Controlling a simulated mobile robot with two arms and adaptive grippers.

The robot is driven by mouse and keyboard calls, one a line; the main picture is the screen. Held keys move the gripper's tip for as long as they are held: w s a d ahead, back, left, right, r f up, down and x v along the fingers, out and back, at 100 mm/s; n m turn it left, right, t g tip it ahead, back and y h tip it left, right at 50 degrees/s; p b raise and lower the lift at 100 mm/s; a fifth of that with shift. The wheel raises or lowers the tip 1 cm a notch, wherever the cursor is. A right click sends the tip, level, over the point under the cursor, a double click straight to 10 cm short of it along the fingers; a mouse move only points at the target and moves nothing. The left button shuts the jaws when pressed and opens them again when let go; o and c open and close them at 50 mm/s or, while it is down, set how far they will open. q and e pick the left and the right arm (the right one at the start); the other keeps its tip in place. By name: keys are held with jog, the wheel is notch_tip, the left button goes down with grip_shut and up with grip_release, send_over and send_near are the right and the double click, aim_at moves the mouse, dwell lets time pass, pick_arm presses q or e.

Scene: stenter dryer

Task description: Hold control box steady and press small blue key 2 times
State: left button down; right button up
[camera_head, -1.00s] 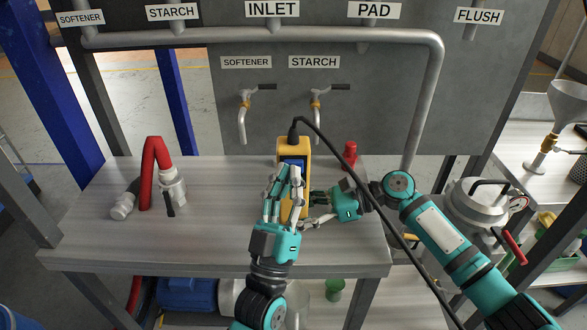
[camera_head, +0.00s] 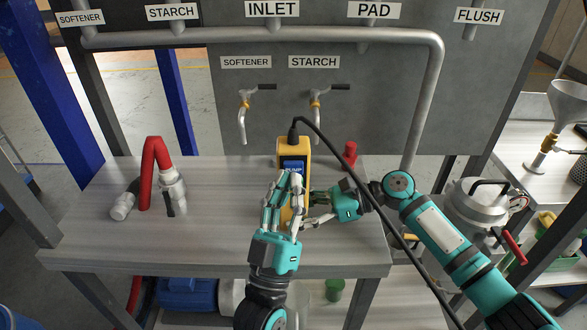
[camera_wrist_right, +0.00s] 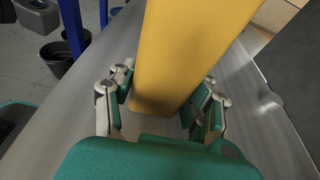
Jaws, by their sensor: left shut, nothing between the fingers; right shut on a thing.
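The yellow control box (camera_head: 294,149) stands upright on the grey table, with a black cable from its top and a blue panel (camera_head: 293,166) on its front. My right gripper (camera_head: 309,208) is shut on the box from the right; the right wrist view shows its fingers (camera_wrist_right: 163,101) on either side of the yellow body (camera_wrist_right: 190,50). My left gripper (camera_head: 291,180) is shut and empty, its fingertips in front of the box just below the blue panel. It hides much of the lower front. I cannot see the small blue key or tell whether the fingertips touch the box.
A red hose with grey fittings (camera_head: 147,176) lies at the table's left. A red object (camera_head: 349,155) stands right of the box. Two taps (camera_head: 243,105) hang on the panel behind. The black cable (camera_head: 345,160) runs across my right arm. The table's left middle (camera_head: 220,190) is clear.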

pick_arm(q)
jog(key=shift+s, duration=2.5)
jog(key=s, duration=0.3)
jog(key=shift+s, duration=0.35)
jog(key=w, duration=0.9)
jog(key=shift+w, duration=0.1)
dwell(1.4)
jog(key=shift+w, duration=0.25)
